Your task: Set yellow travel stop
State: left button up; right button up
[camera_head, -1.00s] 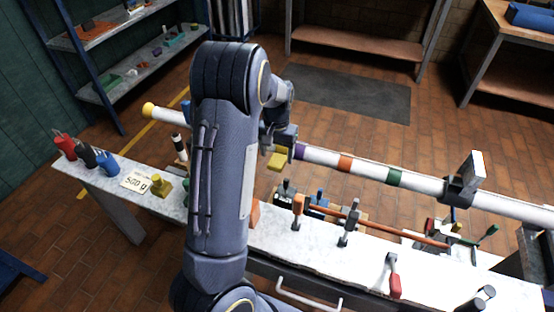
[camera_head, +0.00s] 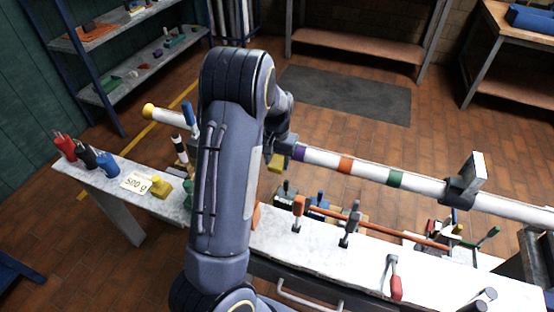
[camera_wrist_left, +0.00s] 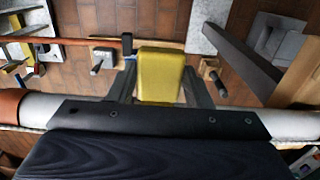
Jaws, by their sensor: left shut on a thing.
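My left gripper (camera_head: 277,156) is beside the white mast, near its purple band (camera_head: 299,153), and is shut on a yellow block (camera_head: 274,163). In the left wrist view the yellow block (camera_wrist_left: 160,74) sits between the two dark fingers (camera_wrist_left: 160,92). The white mast (camera_head: 322,158) runs across behind the bench, with orange and green bands and a dark clamp (camera_head: 459,190). In the wrist view the mast (camera_wrist_left: 290,124) passes behind the gripper's dark body. My left arm hides part of the mast and bench. My right gripper is out of view.
The pale bench (camera_head: 290,246) holds an orange-handled lever (camera_head: 298,207), a red-handled lever (camera_head: 395,284), a yellow piece (camera_head: 160,185) and a 500 g card (camera_head: 136,182). A blue lever (camera_head: 188,113) stands left of my arm. Shelves (camera_head: 140,65) stand behind left.

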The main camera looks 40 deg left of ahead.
pick_arm(q)
jog(key=s+a, duration=0.1)
jog(key=a, duration=0.2)
jog(key=s+a, duration=0.1)
jog(key=a, duration=0.2)
jog(key=s+a, duration=0.1)
jog(key=a, duration=0.3)
jog(key=shift+r+b, duration=0.1)
jog(key=shift+b, duration=0.2)
jog(key=shift+c, duration=0.3)
jog(key=shift+s, duration=0.1)
jog(key=o, duration=1.4)
jog(key=shift+a, duration=0.1)
notch_tip(320, 180, up, 8)
jog(key=shift+p, duration=0.4)
